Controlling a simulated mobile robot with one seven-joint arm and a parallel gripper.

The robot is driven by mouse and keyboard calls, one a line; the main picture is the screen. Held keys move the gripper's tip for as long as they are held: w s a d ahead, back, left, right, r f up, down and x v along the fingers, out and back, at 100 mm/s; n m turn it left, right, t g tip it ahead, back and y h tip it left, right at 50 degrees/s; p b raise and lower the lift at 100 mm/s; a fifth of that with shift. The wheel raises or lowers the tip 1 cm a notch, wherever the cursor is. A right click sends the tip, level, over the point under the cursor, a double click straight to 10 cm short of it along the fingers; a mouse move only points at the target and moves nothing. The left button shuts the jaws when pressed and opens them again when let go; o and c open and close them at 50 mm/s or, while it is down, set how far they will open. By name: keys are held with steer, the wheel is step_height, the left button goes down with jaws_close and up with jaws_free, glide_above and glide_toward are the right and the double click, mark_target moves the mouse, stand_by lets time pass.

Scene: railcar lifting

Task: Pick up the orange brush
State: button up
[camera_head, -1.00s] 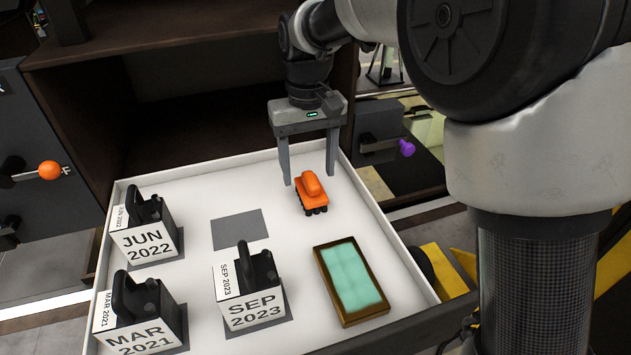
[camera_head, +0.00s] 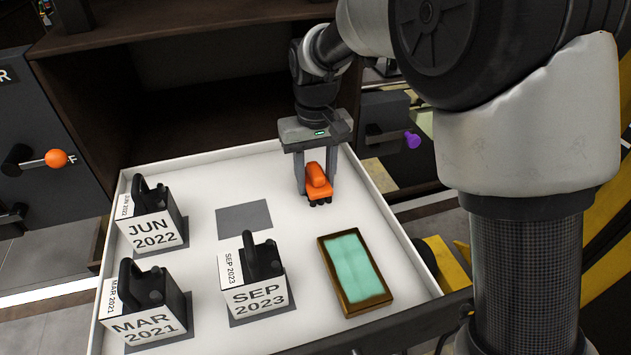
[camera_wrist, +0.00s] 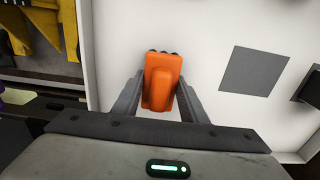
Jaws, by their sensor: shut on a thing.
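The orange brush (camera_head: 317,182) has dark bristles underneath and is at the back right of the white tray (camera_head: 203,174). My gripper (camera_head: 317,188) reaches down over it with a finger on either side and is shut on it. In the wrist view the orange brush (camera_wrist: 160,84) lies between the two fingers of my gripper (camera_wrist: 160,96). I cannot tell whether the bristles still touch the tray floor.
Date-marked blocks with dark handles, JUN 2022 (camera_head: 151,233), MAR 2021 (camera_head: 146,326) and SEP 2023 (camera_head: 257,297), stand on grey squares. A bare grey square (camera_head: 244,219) and a brown-framed green pad (camera_head: 354,269) lie nearby. A dark cabinet (camera_head: 210,95) stands behind.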

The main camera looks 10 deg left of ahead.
mark_target(316, 169)
step_height(316, 169, up, 10)
steer(key=shift+r, duration=0.1)
stand_by(0.4)
